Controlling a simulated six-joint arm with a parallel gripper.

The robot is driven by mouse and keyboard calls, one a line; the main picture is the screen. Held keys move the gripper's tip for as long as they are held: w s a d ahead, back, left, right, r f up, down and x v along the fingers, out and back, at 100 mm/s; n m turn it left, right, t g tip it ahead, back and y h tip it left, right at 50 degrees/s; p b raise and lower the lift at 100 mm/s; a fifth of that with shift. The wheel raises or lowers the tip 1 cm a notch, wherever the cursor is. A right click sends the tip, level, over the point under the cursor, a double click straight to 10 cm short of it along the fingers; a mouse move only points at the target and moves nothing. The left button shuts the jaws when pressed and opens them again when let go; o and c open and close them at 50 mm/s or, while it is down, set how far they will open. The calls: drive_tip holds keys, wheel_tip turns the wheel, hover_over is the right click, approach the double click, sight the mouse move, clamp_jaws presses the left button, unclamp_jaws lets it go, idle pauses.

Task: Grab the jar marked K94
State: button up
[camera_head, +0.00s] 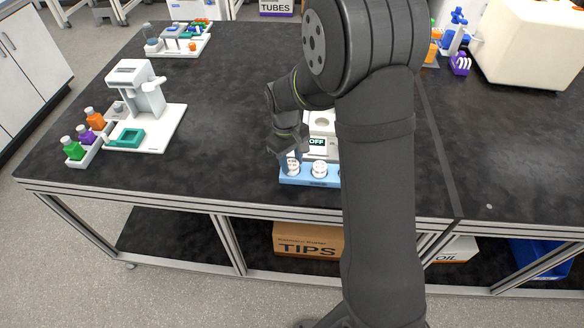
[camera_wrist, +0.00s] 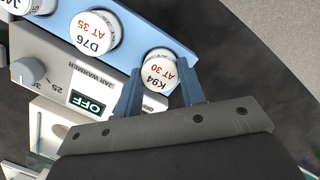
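The jar marked K94 (camera_wrist: 159,68) has a white cap lettered "K94 AT 30". It stands at the end of a blue rack (camera_wrist: 178,36), which also shows in the head view (camera_head: 325,183). My gripper (camera_wrist: 161,84) is open, with one finger on each side of the K94 cap and small gaps that are hard to judge. In the head view my gripper (camera_head: 289,152) points down over the left end of the rack, at a jar (camera_head: 293,166). The jar's lower body is hidden in the wrist view.
A jar marked D76 (camera_wrist: 96,33) stands beside K94 in the rack, with another past it. The jar warmer (camera_wrist: 75,75), its display reading OFF, is right behind the rack. A white device (camera_head: 150,110) stands to the left; the black bench between is clear.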

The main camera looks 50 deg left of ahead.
drive_tip(key=shift+c, duration=1.2)
